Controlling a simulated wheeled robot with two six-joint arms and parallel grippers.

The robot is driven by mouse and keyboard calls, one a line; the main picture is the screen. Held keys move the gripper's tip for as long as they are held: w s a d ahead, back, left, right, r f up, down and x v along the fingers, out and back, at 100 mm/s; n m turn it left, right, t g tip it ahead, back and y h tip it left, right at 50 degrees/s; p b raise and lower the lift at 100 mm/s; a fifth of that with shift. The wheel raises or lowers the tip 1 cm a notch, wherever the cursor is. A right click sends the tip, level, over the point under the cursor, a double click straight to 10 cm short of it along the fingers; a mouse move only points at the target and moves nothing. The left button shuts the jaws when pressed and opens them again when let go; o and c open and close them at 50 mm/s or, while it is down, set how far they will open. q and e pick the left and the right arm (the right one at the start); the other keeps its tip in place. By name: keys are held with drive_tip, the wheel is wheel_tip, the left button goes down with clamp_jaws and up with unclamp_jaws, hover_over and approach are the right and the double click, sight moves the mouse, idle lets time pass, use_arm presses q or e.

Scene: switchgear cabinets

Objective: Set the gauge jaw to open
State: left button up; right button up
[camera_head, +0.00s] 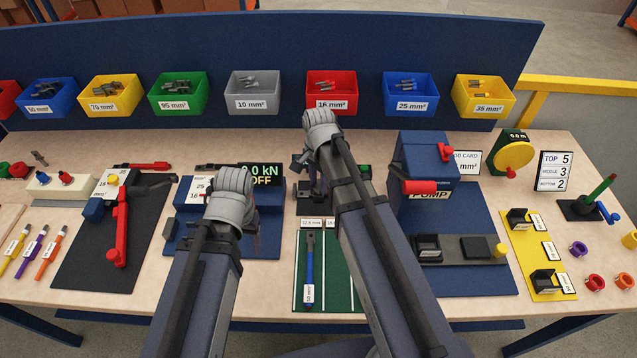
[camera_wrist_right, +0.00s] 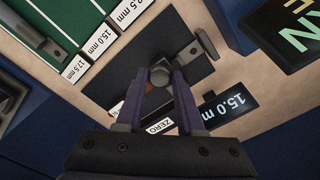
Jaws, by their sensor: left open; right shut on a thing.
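The gauge is a dark plate (camera_wrist_right: 128,66) with a small display reading 15.0 mm (camera_wrist_right: 229,104) and a ZERO label (camera_wrist_right: 159,127) in the right wrist view. A dark rounded knob (camera_wrist_right: 160,74) stands on it. My right gripper (camera_wrist_right: 160,84) is shut on this knob, one purple-grey finger on each side. A short dark block (camera_wrist_right: 206,44) stands at the plate's far side; I cannot tell if it is a fixed jaw. In the head view my right arm hides most of the gauge (camera_head: 304,207). My left gripper (camera_head: 254,246) is open by the force display unit.
A green mat (camera_head: 323,285) with a blue-handled tool (camera_head: 309,275) lies in front of the gauge. The force display unit (camera_head: 262,180) is to its left, the blue pump (camera_head: 426,170) to its right. Several coloured bins line the back panel.

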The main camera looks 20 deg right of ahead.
clamp_jaws()
idle(0.8)
